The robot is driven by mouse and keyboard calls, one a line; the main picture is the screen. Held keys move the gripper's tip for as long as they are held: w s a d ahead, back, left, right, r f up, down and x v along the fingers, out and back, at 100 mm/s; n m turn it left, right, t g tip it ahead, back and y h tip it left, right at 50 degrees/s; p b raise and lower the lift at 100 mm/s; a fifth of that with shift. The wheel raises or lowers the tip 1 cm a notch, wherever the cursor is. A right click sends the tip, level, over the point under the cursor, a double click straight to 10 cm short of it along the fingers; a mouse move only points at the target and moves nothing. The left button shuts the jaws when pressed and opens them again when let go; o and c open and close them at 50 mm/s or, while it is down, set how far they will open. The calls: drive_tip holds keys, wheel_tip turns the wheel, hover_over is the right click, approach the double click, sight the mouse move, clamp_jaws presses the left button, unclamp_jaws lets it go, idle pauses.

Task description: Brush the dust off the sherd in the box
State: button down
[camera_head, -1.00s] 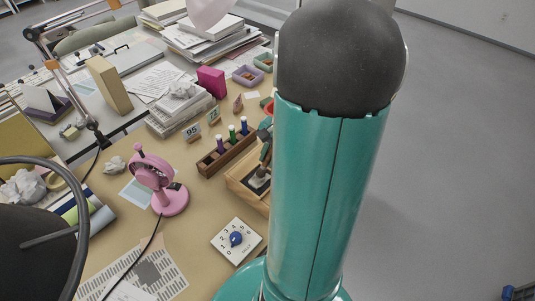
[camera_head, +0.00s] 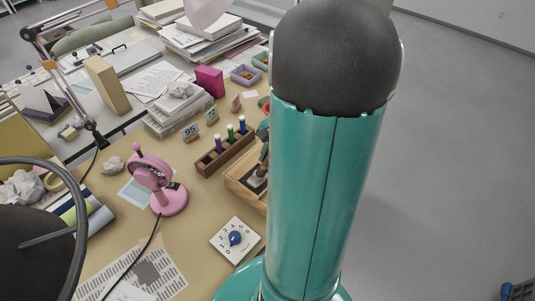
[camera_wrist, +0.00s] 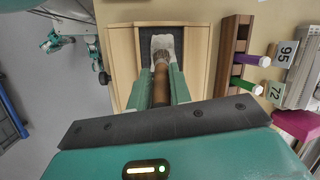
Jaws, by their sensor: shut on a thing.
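The wooden box (camera_wrist: 122,66) has a dark lining and lies ahead of my gripper in the wrist view; its near part (camera_head: 234,184) shows in the head view, partly behind my arm. My gripper (camera_wrist: 161,76) is shut on a brush (camera_wrist: 160,88) with a brown handle, which points into the box. A pale, whitish patch (camera_wrist: 162,43) lies at the brush's far end, over the dark lining. I cannot tell how much of it is bristles and how much is the sherd, nor whether they touch. Dust cannot be made out.
A wooden rack (camera_head: 226,154) with coloured, white-capped tubes stands close beside the box, near number cards (camera_head: 191,132). A pink fan (camera_head: 158,182) and a white dial (camera_head: 235,240) stand on the tan desk. Papers and books crowd the back. Open floor lies right.

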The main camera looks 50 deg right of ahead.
drive_tip(key=shift+s+r, duration=0.1)
drive_tip(key=shift+r, duration=0.05)
drive_tip(key=shift+w+a, duration=0.1)
drive_tip(key=shift+w, duration=0.8)
drive_tip(key=shift+r, duration=2.95)
wheel_tip(320, 180, up, 3)
